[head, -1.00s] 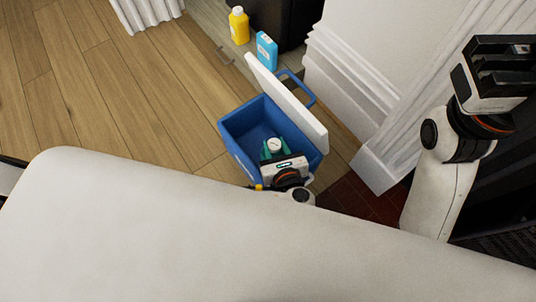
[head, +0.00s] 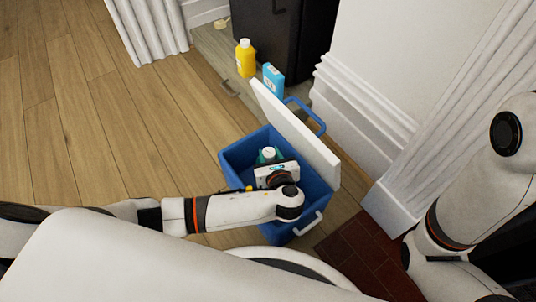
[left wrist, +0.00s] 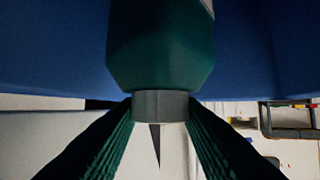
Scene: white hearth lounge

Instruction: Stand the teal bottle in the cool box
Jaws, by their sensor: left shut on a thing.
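The teal bottle (head: 268,152) is inside the open blue cool box (head: 236,158), its pale cap showing from above. In the left wrist view the dark teal bottle body (left wrist: 160,45) and its grey cap (left wrist: 160,105) are in front of the fingers. My left gripper (head: 271,161) reaches down into the box and is shut on the bottle near its cap. Its ribbed fingers also show in the left wrist view (left wrist: 160,125), one on each side of the cap. The bottle's base is hidden, so I cannot tell whether it touches the box floor. My right gripper is out of view.
The white lid (head: 296,130) stands open on the box's right side, close to the white wall moulding (head: 365,110). A yellow bottle (head: 246,58) and a light blue bottle (head: 273,78) stand on a low ledge behind. Wooden floor (head: 110,130) is clear to the left.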

